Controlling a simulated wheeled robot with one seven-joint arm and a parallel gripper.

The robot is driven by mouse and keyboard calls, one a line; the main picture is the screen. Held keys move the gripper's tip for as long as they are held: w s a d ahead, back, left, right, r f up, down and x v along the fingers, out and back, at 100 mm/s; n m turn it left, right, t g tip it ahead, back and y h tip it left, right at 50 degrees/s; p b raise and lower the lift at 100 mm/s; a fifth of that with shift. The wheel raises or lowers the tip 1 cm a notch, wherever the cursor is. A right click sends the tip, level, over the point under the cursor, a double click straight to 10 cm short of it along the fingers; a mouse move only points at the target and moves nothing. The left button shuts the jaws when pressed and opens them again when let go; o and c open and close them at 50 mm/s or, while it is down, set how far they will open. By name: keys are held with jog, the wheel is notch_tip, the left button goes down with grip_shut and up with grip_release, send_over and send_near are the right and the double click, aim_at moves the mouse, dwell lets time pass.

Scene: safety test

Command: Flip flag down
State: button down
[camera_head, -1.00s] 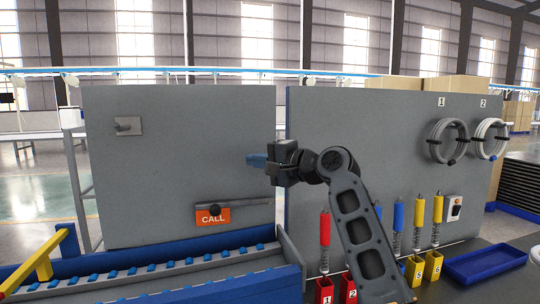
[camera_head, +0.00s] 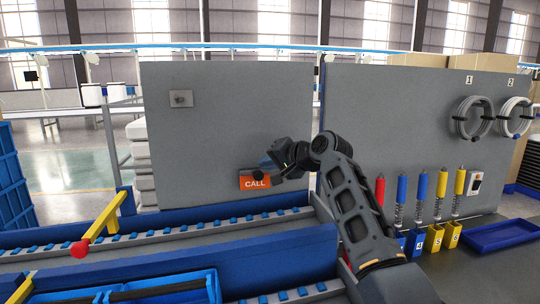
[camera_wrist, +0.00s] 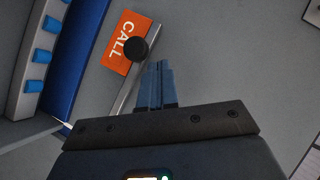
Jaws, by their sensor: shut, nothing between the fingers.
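The orange CALL plate (camera_head: 254,182) is on the grey panel, right of its middle and low down. A round black knob (camera_head: 258,176) sits at its upper edge. In the wrist view the CALL plate (camera_wrist: 125,37) and black knob (camera_wrist: 136,48) are at the upper left. A thin metal bar (camera_wrist: 122,99) runs through the knob and on past the plate's end. My gripper (camera_head: 268,161) is at the panel, just above and right of the plate. In the wrist view its blue fingers (camera_wrist: 157,66) are shut, empty, and on the bar's upper side; I cannot tell whether they touch it.
A blue conveyor (camera_head: 180,235) runs below the panel, with a yellow arm with a red tip (camera_head: 100,224) at left. A second panel (camera_head: 390,110) on the right holds coiled cables (camera_head: 472,117). Coloured plungers (camera_head: 440,190) and a blue tray (camera_head: 497,236) stand right.

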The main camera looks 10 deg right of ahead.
jog(key=shift+a+f, duration=0.25)
jog(key=shift+f, duration=0.6)
